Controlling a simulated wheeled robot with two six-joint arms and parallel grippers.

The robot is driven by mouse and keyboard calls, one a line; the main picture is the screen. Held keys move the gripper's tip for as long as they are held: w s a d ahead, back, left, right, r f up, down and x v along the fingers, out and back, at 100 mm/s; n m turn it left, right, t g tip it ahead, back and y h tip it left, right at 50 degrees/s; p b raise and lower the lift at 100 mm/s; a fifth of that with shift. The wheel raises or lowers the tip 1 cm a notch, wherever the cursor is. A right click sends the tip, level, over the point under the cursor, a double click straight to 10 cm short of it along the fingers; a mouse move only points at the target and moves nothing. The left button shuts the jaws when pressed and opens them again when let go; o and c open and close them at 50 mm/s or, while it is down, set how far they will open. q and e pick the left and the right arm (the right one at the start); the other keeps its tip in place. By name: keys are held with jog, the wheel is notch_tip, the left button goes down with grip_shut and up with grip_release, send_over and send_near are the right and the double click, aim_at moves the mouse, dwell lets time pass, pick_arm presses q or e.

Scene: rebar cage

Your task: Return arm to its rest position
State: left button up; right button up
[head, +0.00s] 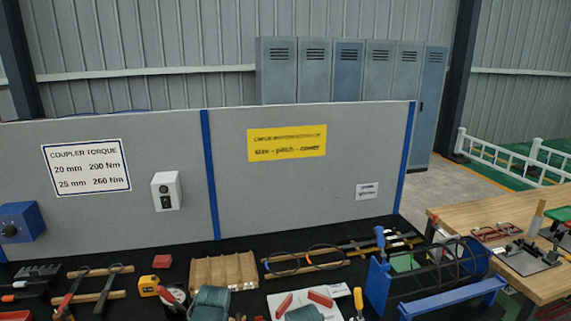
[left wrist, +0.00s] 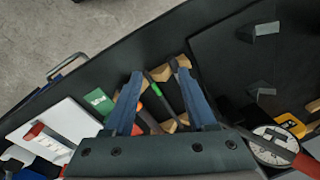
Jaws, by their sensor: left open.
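My left gripper (left wrist: 158,72) shows in the left wrist view, its two blue fingers spread apart with nothing held between them. Below the fingers is a wooden rack (left wrist: 177,99) with a dark rod (left wrist: 148,80) that has a green band. The rod shows in the gap between the fingers; I cannot tell how far below them it is. The gripper's dark body hides what lies at the bottom middle of that view.
In the head view, a dark bench (head: 240,303) is crowded with tools, a wooden block (head: 224,270) and a blue frame holding a rebar cage (head: 440,262). A grey panel (head: 300,200) stands behind. A wooden table (head: 480,210) is at right. A dial gauge (left wrist: 272,146) shows in the wrist view.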

pick_arm(q)
jog(key=shift+s+d+n+h, duration=0.6)
jog(key=shift+d+n+h, duration=0.1)
jog(key=shift+d+n, duration=0.2)
jog(key=s+d+m+y, duration=0.1)
jog(key=s+d+m, duration=0.2)
jog(key=d, duration=0.7)
jog(key=shift+s+d+m+g, duration=0.15)
jog(key=shift+s+m+g, duration=0.2)
jog(key=shift+s, duration=0.95)
